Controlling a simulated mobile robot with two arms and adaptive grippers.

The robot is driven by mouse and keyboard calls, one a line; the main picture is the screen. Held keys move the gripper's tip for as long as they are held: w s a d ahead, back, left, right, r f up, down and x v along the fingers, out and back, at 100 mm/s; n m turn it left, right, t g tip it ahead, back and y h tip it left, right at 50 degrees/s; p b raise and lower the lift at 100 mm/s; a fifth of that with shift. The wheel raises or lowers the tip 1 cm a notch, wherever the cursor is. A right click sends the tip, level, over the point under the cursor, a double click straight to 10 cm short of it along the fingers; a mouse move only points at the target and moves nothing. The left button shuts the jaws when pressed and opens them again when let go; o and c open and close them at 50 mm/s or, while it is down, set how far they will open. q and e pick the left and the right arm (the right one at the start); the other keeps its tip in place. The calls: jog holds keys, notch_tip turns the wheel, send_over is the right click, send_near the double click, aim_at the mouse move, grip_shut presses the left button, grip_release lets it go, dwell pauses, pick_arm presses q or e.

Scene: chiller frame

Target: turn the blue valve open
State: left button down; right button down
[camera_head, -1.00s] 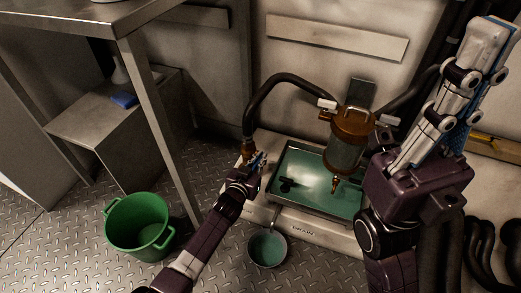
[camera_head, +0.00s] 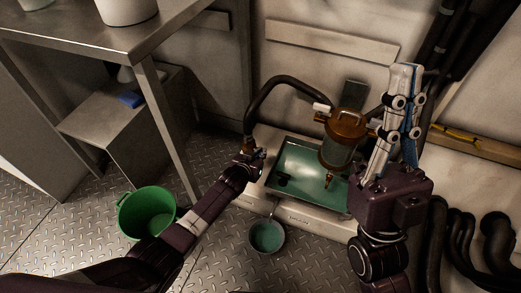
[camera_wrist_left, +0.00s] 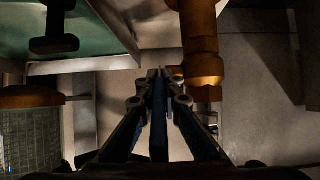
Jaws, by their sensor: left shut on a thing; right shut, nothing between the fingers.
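My left gripper (camera_head: 255,156) is at the brass fitting where the black hose ends, at the left edge of the green-bottomed tray. In the left wrist view my left gripper (camera_wrist_left: 159,75) has its fingertips together, close beside the brass fitting (camera_wrist_left: 202,65). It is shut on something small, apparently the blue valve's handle. The handle is mostly hidden by the fingers, and I cannot make out its angle. My right gripper (camera_head: 405,75) is shut and empty, pointing up at the right of the brass-capped glass filter.
The glass filter (camera_head: 340,154) stands over the tray (camera_head: 318,207). A round pan (camera_head: 266,237) lies in front of the tray. A green bucket (camera_head: 147,212) stands on the floor at left, near a metal table (camera_head: 75,40). Thick black hoses (camera_head: 437,230) are at the right.

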pick_arm(q)
jog(key=shift+s+g+p, duration=0.1)
jog(key=shift+g+p, duration=0.3)
jog(key=shift+p, duration=0.4)
jog(key=shift+f, duration=0.1)
pick_arm(e)
jog(key=w+a+f+g+h, duration=0.1)
jog(key=w+f+g+h, duration=0.1)
jog(key=w+f+g, duration=0.3)
jog(key=shift+w+a+f+g, duration=0.3)
jog(key=shift+w+f, duration=0.7)
jog(key=shift+w, duration=0.95)
pick_arm(q)
jog(key=c, duration=2.5)
grip_release()
jog(key=shift+o, duration=0.6)
jog(key=shift+r, duration=0.2)
pick_arm(e)
jog(key=shift+r, duration=0.1)
pick_arm(q)
jog(key=v, duration=1.2)
